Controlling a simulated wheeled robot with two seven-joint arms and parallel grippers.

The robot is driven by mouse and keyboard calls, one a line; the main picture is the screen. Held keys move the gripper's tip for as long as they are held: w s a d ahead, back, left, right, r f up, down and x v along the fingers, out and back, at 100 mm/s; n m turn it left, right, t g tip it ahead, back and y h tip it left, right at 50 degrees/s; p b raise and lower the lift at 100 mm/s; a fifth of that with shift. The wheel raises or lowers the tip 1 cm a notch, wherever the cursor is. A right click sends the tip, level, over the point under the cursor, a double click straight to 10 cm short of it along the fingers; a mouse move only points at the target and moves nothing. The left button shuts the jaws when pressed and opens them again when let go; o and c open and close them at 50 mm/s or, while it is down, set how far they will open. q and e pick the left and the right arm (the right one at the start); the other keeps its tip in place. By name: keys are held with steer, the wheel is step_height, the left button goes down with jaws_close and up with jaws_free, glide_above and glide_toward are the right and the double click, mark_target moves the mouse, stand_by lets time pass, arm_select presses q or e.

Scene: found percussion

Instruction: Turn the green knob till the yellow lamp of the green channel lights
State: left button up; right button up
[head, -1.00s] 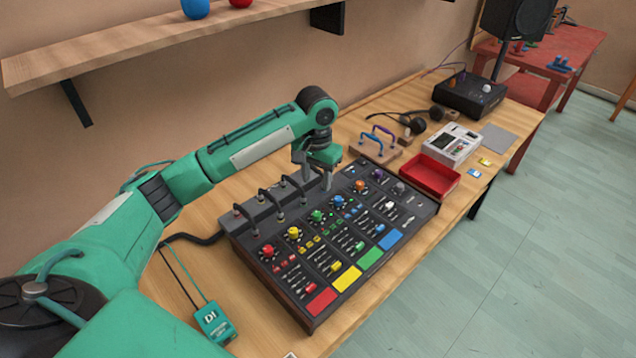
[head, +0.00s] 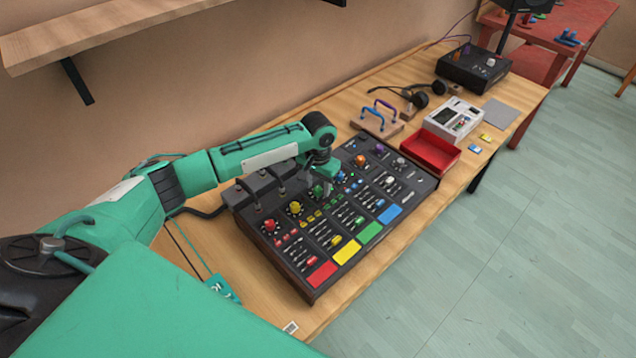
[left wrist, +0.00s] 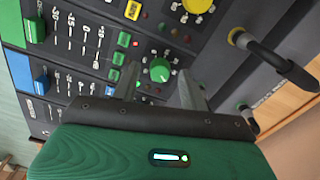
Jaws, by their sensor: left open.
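The dark mixing console (head: 262,252) lies on the wooden table with coloured channel strips. The green knob (head: 317,191) is partly covered by my left gripper (head: 326,190) in the head view. In the left wrist view the green knob (left wrist: 159,70) has a white pointer mark. There my left gripper (left wrist: 158,88) is open, with one finger on each side of the knob; I cannot tell whether either touches it. Small lamps sit around the knob, one glowing red (left wrist: 136,43); I cannot make out a lit yellow lamp. My right gripper is not in view.
The yellow knob (head: 295,208) and red knob (head: 270,225) are close on the left. Black cables (left wrist: 280,62) arch up from the console's back edge near the gripper. A red tray (head: 430,153) and a white device (head: 453,120) stand to the right.

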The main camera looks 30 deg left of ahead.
arm_select(q)
steer(key=shift+f, duration=0.3)
jaws_close()
steer(key=shift+r+m+p, duration=0.1)
steer(key=shift+m+p, duration=0.2)
steer(key=shift+p, duration=0.1)
steer(key=shift+r+m+p, duration=0.1)
steer(key=shift+m+p, duration=0.7)
steer(key=m+p, duration=0.1)
steer(key=m, duration=0.1)
steer(key=shift+m, duration=0.3)
steer(key=shift+m+p, duration=0.45)
steer(key=shift+m, duration=0.05)
